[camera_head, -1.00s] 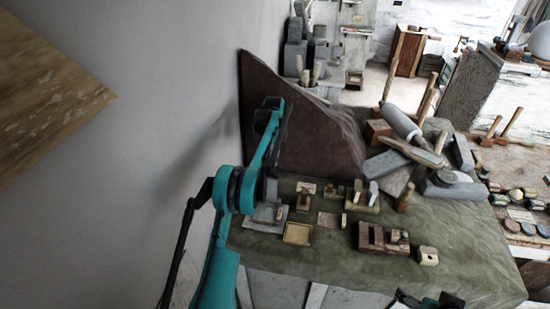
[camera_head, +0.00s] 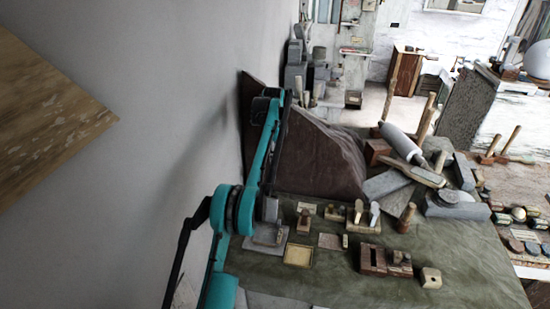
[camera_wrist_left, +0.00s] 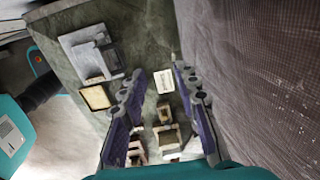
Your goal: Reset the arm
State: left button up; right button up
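My left arm (camera_head: 225,230) comes in from the lower left of the head view and rises beside the wall, with its upper links in front of a brown cloth-like slab. The fingers of its gripper cannot be made out there. In the left wrist view, my left gripper (camera_wrist_left: 158,72) is open, with its two purple-grey fingers apart and nothing seen between them. It points down over the green-covered table (camera_wrist_left: 145,45). My right arm and gripper are not in view.
The brown slab (camera_head: 320,160) stands close beside my left arm. Below the gripper lie a yellowish tray (camera_wrist_left: 96,97), a grey plate (camera_wrist_left: 88,50) and small wooden blocks. A grey-white cylinder (camera_head: 400,140) and stone pieces lie on the right.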

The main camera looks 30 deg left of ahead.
pick_arm(q)
jog(key=s+d+r+n+t+b, duration=0.2)
jog(key=s+d+r+n+b, duration=0.15)
jog(key=s+d, duration=0.4)
jog(key=s+d+r+n+t+b, duration=0.1)
jog(key=s+d+r+n+b, duration=0.1)
jog(key=s+d+n+b, duration=0.5)
jog(key=s+d+f+n+t+b, duration=0.1)
jog(key=s+d+f+n, duration=0.1)
jog(key=s+f, duration=0.7)
jog(key=s+d+f+n+t+b, duration=0.1)
jog(key=s+d+f+n+t, duration=0.1)
jog(key=s+f, duration=0.7)
jog(key=s+d+n, duration=0.1)
jog(key=s+d, duration=0.1)
jog(key=s, duration=0.5)
jog(key=shift+s+d+b, duration=0.2)
jog(key=shift+s+b, duration=0.1)
jog(key=shift+b, duration=0.05)
